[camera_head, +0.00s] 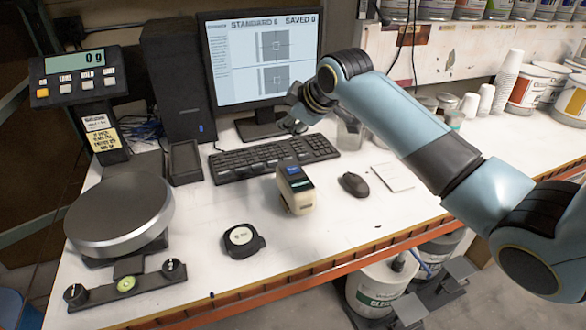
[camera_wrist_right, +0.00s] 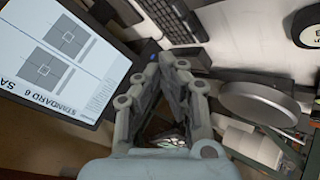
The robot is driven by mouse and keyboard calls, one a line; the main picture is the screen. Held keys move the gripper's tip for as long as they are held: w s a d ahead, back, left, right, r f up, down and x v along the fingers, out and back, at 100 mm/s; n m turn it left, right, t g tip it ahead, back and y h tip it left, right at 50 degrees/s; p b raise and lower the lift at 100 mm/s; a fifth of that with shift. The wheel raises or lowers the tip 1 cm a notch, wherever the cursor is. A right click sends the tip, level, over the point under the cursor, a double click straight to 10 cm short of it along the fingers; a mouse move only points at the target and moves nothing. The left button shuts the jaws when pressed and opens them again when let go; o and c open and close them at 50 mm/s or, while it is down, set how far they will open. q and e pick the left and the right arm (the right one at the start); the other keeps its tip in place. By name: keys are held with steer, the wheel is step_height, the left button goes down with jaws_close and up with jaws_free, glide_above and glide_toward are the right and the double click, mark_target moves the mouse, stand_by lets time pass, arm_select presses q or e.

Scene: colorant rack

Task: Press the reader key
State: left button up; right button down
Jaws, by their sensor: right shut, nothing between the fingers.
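The reader (camera_head: 296,188) is a small cream handheld device with a dark top and a lit blue display. It stands on the white bench in front of the keyboard, and I cannot make out its key clearly. My right gripper (camera_head: 290,122) is shut and empty, in front of the monitor's lower right, above the back of the keyboard. It is behind the reader in the picture and apart from it. In the right wrist view my right gripper (camera_wrist_right: 168,62) shows with its fingertips together. I cannot identify the reader there. My left gripper is not in view.
The monitor (camera_head: 262,60) reads "STANDARD 6" and "SAVED 0". The keyboard (camera_head: 270,157), mouse (camera_head: 354,184) and a black round puck (camera_head: 243,240) surround the reader. A scale with a round plate (camera_head: 120,215) stands at left.

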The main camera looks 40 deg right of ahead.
steer(key=f, duration=0.1)
steer(key=b, duration=0.5)
glide_above(291, 170)
step_height(291, 170, down, 6)
steer(key=shift+f, duration=0.1)
steer(key=shift+f+b, duration=0.45)
steer(key=shift+f, duration=0.25)
stand_by(0.5)
steer(key=shift+f, duration=0.4)
steer(key=shift+f, duration=0.35)
stand_by(0.5)
steer(key=shift+r, duration=0.1)
steer(key=shift+r+p, duration=0.75)
steer(key=shift+p, duration=0.15)
